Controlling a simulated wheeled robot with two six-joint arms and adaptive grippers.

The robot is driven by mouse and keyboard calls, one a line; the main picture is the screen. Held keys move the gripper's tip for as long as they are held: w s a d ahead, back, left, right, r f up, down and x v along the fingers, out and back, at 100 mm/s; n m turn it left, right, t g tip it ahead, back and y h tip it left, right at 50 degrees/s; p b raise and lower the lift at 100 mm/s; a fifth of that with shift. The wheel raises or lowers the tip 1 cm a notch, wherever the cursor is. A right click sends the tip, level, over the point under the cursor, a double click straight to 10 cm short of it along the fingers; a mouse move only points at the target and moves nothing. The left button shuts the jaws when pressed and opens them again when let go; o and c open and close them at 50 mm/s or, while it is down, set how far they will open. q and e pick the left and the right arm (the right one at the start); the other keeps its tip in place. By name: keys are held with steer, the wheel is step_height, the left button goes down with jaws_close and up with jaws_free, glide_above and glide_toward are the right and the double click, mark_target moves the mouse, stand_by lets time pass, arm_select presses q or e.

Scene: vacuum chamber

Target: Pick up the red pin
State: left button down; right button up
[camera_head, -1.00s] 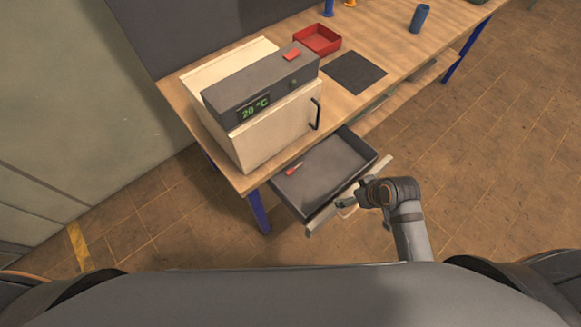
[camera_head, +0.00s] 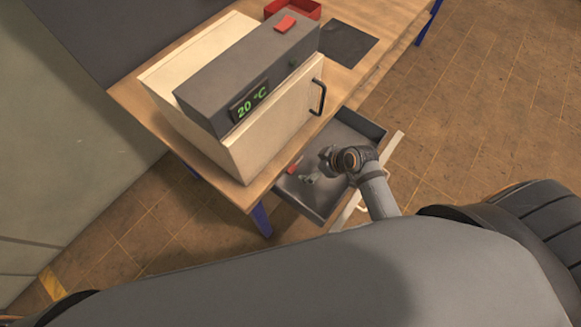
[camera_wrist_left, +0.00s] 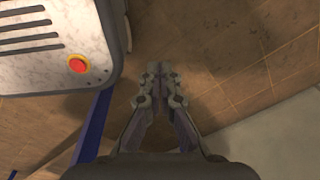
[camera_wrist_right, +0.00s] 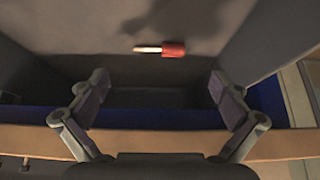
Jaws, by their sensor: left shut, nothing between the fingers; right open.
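The red pin (camera_head: 294,166) lies in the open drawer (camera_head: 378,131) under the bench, near the drawer's left end in the head view. In the right wrist view the pin (camera_wrist_right: 173,49) shows a red handle at right and a pale tip at left. My right gripper (camera_head: 313,168) is over the drawer, just right of the pin. It is open in the right wrist view (camera_wrist_right: 160,86), with the pin beyond the gap between its fingers and nothing held. My left gripper (camera_wrist_left: 160,76) is shut and empty over the floor; it is outside the head view.
A cream oven (camera_head: 270,130) with a dark handle and a 20 °C display stands on the bench (camera_head: 140,104) above the drawer. A red tray (camera_head: 303,9) and dark mat (camera_head: 347,44) lie behind. A red button (camera_wrist_left: 78,64) shows beside my left gripper.

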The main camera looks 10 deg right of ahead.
mark_target(296, 165)
steer(key=x, duration=0.4)
steer(key=shift+w+a+r+x, duration=0.1)
steer(key=shift+x, duration=0.8)
steer(key=shift+w+a+r+x, duration=0.1)
steer(key=shift+w+x, duration=0.05)
steer(key=shift+x, duration=0.7)
steer(key=shift+w+r+x, duration=0.1)
steer(key=shift+x, duration=0.8)
steer(key=shift+c, duration=0.3)
steer(key=c, duration=1.9)
